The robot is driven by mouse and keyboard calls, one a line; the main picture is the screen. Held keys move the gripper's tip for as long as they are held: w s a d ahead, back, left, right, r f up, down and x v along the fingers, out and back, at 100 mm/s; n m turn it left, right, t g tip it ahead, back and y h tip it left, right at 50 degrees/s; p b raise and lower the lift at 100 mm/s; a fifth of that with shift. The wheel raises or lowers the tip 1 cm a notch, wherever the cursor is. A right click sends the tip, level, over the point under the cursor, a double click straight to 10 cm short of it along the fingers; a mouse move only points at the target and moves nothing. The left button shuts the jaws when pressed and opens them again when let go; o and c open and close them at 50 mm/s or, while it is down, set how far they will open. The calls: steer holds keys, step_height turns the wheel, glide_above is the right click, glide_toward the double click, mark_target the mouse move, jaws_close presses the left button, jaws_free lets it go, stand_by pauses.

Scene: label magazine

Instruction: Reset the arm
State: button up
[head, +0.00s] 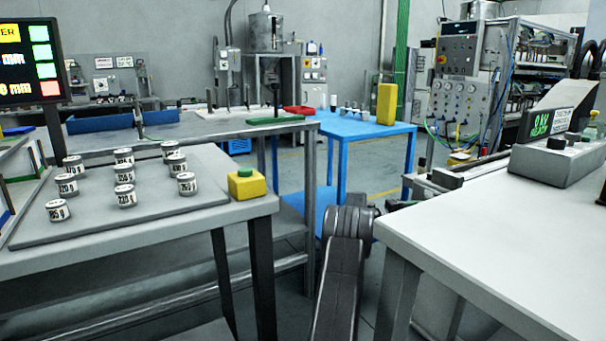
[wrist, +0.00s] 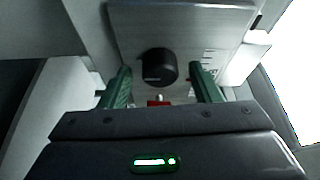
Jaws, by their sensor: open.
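My gripper (wrist: 161,78) shows in the wrist view with its two green fingers spread apart. Nothing is held between them. A round black knob (wrist: 156,65) on a grey panel (wrist: 200,25) shows beyond the fingers, in the gap between them. A small red part (wrist: 158,102) shows low between the fingers, partly hidden by the gripper body. I cannot tell whether the fingers touch the panel. In the head view my dark arm rises between the left and right tables; the gripper itself is not visible there.
Several labelled cans (head: 124,173) stand on a grey mat (head: 150,213) at left, beside a yellow box with a green button (head: 246,184). A white table (head: 500,215) at right bears a control console (head: 556,152). A blue table (head: 345,128) stands behind.

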steer(key=shift+s+d+f+n+t+h+p, duration=0.1)
steer(key=shift+n+t+h+p, duration=0.55)
steer(key=shift+n, duration=2)
steer(key=shift+s+f+n+t+h+p, duration=0.15)
steer(key=shift+n+t+p, duration=1)
steer(key=shift+n, duration=1.55)
steer(key=shift+d+f+n+t+h+p, duration=0.1)
steer(key=shift+n+t+h+p, duration=0.3)
steer(key=shift+n+t, duration=1.55)
steer(key=shift+n+g, duration=0.75)
steer(key=shift+n, duration=0.05)
